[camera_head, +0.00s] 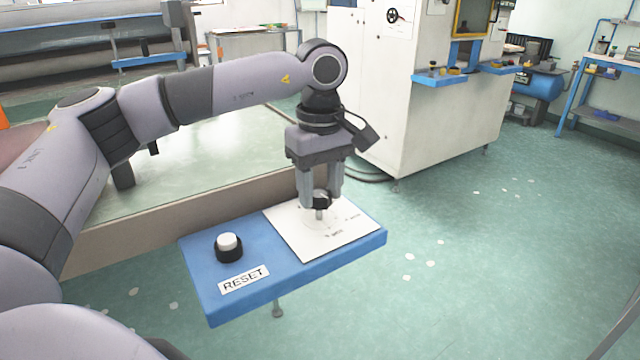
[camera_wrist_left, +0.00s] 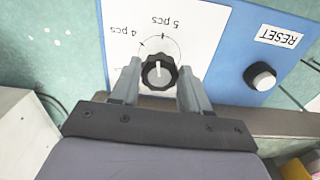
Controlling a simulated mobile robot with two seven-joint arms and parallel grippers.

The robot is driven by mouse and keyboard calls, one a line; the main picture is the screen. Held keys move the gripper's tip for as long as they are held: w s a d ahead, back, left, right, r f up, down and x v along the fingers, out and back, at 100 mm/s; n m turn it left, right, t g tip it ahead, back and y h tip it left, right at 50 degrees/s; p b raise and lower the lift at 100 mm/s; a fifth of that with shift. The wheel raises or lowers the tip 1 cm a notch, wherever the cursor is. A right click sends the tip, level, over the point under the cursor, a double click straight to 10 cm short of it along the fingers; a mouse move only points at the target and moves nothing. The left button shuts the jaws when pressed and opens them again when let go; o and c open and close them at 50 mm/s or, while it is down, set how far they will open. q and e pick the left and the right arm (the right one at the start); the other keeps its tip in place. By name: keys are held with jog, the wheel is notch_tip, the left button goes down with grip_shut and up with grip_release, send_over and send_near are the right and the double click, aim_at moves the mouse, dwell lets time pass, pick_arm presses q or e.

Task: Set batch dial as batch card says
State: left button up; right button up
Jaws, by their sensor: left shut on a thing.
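The batch dial is a black ribbed knob (camera_head: 320,200) with a pale pointer line, on a white plate (camera_head: 355,232) at the right of a blue panel. My left gripper (camera_wrist_left: 160,86) points down over it, one finger on each side, shut on the dial (camera_wrist_left: 158,73). In the left wrist view the pointer line points up the picture, roughly toward the "5 pcs" label (camera_wrist_left: 165,20); the "4 pcs" label (camera_wrist_left: 122,30) is up and left of the knob. The fingers partly hide the plate's markings. I cannot make out a batch card. My right gripper is not in view.
A white button in a black base (camera_head: 229,244) stands left of the plate, above a "RESET" label (camera_head: 243,279). The blue panel (camera_head: 200,281) has open green floor in front and to the right. A white machine cabinet (camera_head: 385,100) stands behind.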

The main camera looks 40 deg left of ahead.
pick_arm(q)
jog(key=n, duration=0.3)
jog(key=shift+n+p, duration=0.35)
jog(key=shift+n, duration=0.05)
jog(key=n, duration=0.3)
jog(key=shift+w+n+p, duration=0.1)
jog(key=shift+n+p, duration=0.2)
jog(key=shift+p, duration=0.05)
jog(key=n, duration=0.2)
jog(key=shift+n, duration=0.3)
jog(key=n+p, duration=0.1)
jog(key=n, duration=0.4)
jog(key=shift+w+n+p, duration=0.1)
jog(key=shift+n+p, duration=0.2)
jog(key=n+p, duration=0.1)
jog(key=n, duration=0.4)
jog(key=shift+a+n, duration=0.15)
jog(key=shift+n, duration=0.15)
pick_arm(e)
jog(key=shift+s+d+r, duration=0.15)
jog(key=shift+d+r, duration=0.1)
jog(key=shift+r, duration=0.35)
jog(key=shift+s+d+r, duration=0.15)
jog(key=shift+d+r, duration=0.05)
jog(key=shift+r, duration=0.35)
pick_arm(q)
jog(key=shift+w, duration=0.1)
jog(key=o, duration=1.1)
jog(key=shift+c, duration=0.2)
